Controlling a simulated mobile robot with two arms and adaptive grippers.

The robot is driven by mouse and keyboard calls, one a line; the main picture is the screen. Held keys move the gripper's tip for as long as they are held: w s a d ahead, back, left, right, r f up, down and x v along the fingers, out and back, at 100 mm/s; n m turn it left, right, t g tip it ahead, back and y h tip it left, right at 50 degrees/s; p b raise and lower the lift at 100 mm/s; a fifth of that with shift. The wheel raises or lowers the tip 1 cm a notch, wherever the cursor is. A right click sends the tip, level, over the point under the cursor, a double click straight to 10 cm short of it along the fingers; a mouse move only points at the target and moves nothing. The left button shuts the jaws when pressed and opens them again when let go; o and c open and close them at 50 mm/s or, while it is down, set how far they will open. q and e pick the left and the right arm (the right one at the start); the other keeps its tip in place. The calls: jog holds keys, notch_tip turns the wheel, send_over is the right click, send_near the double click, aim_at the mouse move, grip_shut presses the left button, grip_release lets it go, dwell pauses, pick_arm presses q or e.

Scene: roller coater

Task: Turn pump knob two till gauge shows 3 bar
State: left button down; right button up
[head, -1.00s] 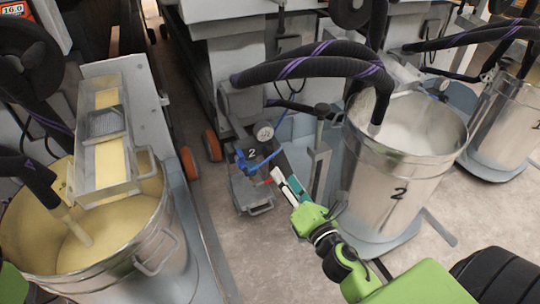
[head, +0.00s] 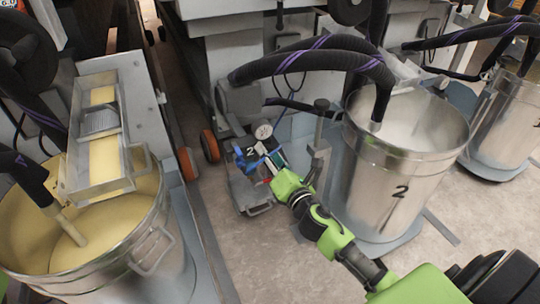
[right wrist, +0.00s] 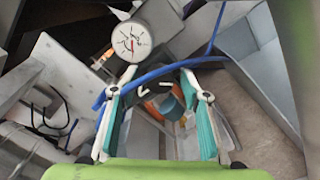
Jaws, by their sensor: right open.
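Pump two (head: 246,180) is a small grey unit on the floor left of the metal bucket marked 2. It carries a white "2", a blue hose (head: 268,159) and a round white gauge (head: 263,131). The gauge (right wrist: 131,41) also shows in the right wrist view, with a red needle; its figures are too small to read. My right gripper (head: 272,172) is at the pump, below the gauge. In the right wrist view, its teal-padded fingers (right wrist: 152,92) are open around an orange and grey part (right wrist: 168,106). I cannot tell for sure whether this is the knob or whether they touch it.
The metal bucket marked 2 (head: 385,200) stands close to the right of the pump. A thick black hose (head: 320,65) arches above it. A bucket of yellow liquid (head: 150,265) stands at the left. Bare floor (head: 245,250) lies in front of the pump.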

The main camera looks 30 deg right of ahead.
jog(key=c, duration=1.1)
